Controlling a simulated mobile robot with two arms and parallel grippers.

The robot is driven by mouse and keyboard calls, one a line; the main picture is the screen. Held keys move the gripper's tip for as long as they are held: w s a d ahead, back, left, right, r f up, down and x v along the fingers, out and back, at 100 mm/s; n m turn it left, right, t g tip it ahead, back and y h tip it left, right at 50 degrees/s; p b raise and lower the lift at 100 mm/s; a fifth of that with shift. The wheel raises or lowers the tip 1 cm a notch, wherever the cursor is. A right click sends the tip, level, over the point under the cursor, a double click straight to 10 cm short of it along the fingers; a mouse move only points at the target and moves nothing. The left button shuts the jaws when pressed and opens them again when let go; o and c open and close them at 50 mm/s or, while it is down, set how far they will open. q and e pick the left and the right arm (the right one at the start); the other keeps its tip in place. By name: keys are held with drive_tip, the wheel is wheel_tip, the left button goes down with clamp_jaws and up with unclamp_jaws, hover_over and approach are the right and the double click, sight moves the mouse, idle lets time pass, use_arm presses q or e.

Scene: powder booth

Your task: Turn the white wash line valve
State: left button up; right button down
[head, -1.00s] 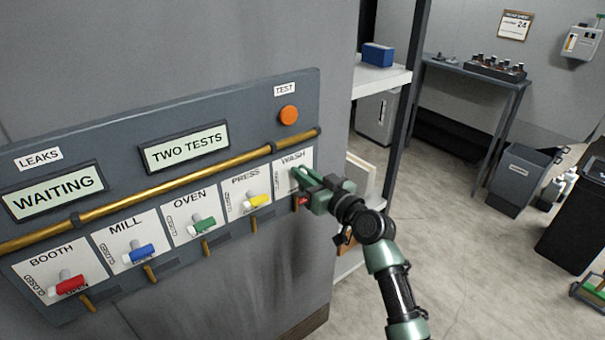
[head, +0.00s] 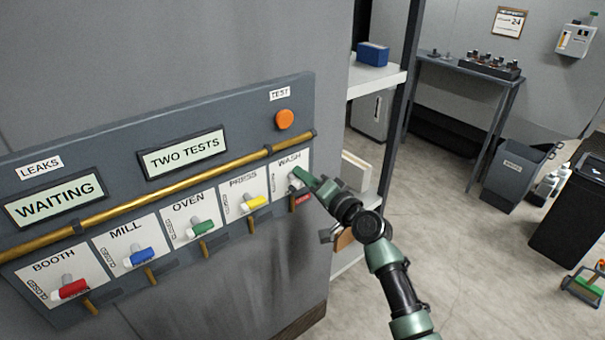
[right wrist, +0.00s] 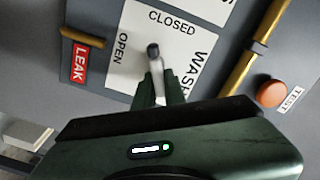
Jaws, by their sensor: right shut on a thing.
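The white wash line valve handle (right wrist: 158,80) is on the WASH plate (right wrist: 128,80) at the right end of the panel. In the right wrist view it runs down from its dark pivot (right wrist: 153,50) into my fingers. CLOSED is printed above the pivot and OPEN to its left. My right gripper (head: 302,180) is at this valve, shut on the handle; its fingers also show in the right wrist view (right wrist: 166,92). In the head view the gripper hides most of the handle. My left gripper is not in view.
The green OVEN (head: 203,228), yellow PRESS (head: 257,202), blue MILL (head: 139,258) and red BOOTH (head: 70,290) handles line up to the left. A brass pipe (head: 160,190) and orange TEST button (head: 285,119) are above. A red LEAK tag (right wrist: 80,65) is beside the WASH plate. Shelving (head: 375,80) stands right.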

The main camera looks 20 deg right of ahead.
drive_tip(key=m, duration=0.3)
drive_tip(key=f+m+p, duration=0.1)
drive_tip(key=m, duration=0.1)
drive_tip(key=shift+d+m, duration=0.1)
drive_tip(key=shift+m, duration=0.3)
idle(0.4)
drive_tip(key=c, duration=1.5)
unclamp_jaws()
drive_tip(key=v, duration=0.7)
drive_tip(key=shift+s+d+b, duration=0.15)
drive_tip(key=shift+s+b, duration=0.15)
drive_tip(key=shift+s, duration=0.05)
